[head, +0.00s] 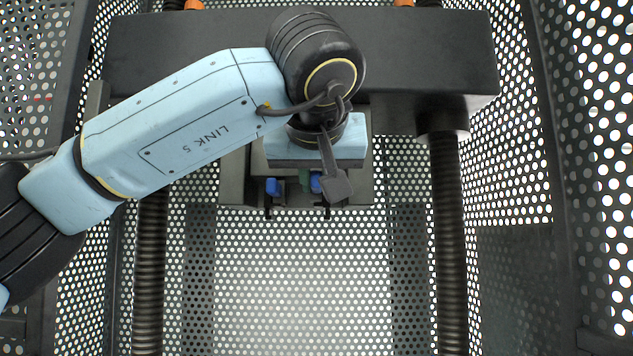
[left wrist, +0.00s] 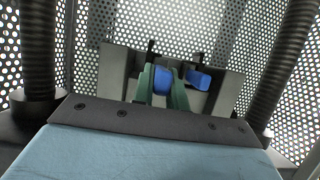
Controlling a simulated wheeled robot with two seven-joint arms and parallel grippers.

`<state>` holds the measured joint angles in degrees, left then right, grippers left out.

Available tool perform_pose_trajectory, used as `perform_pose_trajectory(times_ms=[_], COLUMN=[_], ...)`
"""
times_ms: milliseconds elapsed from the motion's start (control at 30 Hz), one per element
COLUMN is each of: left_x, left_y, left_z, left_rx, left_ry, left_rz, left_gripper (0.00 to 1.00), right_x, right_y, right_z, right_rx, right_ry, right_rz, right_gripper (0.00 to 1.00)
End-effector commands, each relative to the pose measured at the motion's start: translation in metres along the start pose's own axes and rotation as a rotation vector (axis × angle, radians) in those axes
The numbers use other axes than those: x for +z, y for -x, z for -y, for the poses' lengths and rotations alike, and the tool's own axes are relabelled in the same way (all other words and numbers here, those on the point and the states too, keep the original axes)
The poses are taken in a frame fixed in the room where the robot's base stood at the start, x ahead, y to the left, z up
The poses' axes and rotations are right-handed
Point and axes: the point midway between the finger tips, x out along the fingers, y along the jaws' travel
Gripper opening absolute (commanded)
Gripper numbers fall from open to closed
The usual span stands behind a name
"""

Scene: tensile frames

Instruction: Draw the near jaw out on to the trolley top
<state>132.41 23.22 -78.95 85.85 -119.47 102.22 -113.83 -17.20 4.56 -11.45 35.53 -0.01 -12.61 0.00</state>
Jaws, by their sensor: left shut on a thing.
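My left gripper (head: 310,182) reaches down into the grey grip housing (head: 236,178) below the crosshead, its body partly covering it. In the left wrist view its two green fingers (left wrist: 162,88) are shut on a blue block (left wrist: 163,77), which I take for the handle of the near jaw. In the head view this block (head: 316,181) shows beside a green finger, partly hidden by my wrist. A second blue block (head: 273,187) sits apart to its left in the head view, and right of the fingers in the left wrist view (left wrist: 199,80). The jaw bodies are hidden. The trolley top is not in view.
The dark crosshead (head: 430,55) spans the top. Ribbed dark columns stand left (head: 151,270) and right (head: 447,240) of the housing. Perforated guard panels (head: 600,180) close in the sides. The space in front of the housing, over the perforated sheet (head: 300,290), is clear.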

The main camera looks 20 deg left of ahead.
Motion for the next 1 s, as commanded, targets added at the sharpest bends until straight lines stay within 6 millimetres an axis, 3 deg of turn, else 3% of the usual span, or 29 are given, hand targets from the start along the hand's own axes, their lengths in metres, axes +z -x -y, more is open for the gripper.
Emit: perform_pose_trajectory(times_ms=[633,1000], left_x=[0.011,0.012], left_y=[0.031,0.034], left_z=[0.000,0.000], left_rx=[0.001,0.001], left_ry=[0.002,0.001], left_rz=[-0.004,-0.003], left_gripper=[0.00,0.00], right_x=[0.001,0.001], right_y=[-0.006,-0.006], right_z=[0.000,0.000], right_rx=[0.000,0.000], right_ry=[0.000,0.000], right_rz=[0.000,0.000], right_gripper=[0.00,0.00])
